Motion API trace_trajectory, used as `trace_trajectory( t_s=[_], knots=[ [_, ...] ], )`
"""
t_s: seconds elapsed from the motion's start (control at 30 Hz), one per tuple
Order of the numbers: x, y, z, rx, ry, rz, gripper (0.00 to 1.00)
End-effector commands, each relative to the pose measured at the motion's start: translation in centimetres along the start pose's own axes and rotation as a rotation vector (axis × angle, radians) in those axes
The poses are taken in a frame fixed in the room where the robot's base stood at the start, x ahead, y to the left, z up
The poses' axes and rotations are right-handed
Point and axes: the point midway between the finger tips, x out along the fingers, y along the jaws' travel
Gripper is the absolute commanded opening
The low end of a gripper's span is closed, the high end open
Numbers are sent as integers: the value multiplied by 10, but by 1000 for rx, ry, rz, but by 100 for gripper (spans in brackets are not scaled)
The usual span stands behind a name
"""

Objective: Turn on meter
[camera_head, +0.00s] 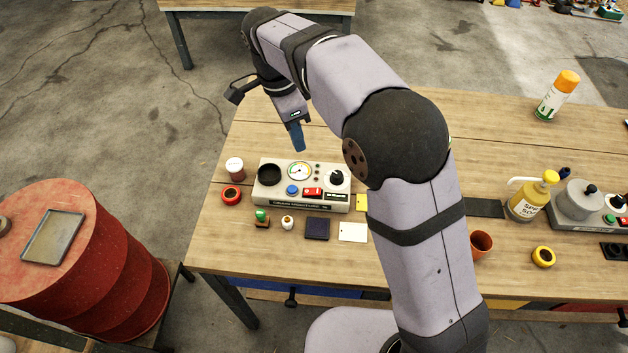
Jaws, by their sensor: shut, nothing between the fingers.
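The meter (262,198) is a beige box near the left front of the wooden table. On its top are a round dark cup (269,174), a round dial (299,171), a blue button (292,190), a red switch (313,192) and a black knob (336,178). Small indicator lights stand beside the dial; I cannot tell whether any is lit. The switch's position is too small to tell. My gripper (297,148) is shut and empty, pointing down above and just behind the meter, apart from it.
A jar (234,168) and red ring (231,195) stand left of the meter. A green-handled stamp (262,218), dark square (317,229) and white card (353,232) lie in front. Right are a terracotta cup (481,244), pump bottle (530,197) and second device (580,210). The table's back left is clear.

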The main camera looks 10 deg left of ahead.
Motion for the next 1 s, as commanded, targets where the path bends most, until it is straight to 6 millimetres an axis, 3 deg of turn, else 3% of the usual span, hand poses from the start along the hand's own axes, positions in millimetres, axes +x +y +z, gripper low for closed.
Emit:
trace_trajectory(
  t_s=[0.2, 0.4, 1.0],
  knots=[
    [0, 15, -3, 300, 19, 56, 0],
    [0, 17, -3, 451, 26, 62, 0],
    [2, 17, -3, 493, 27, 62, 0]
  ],
)
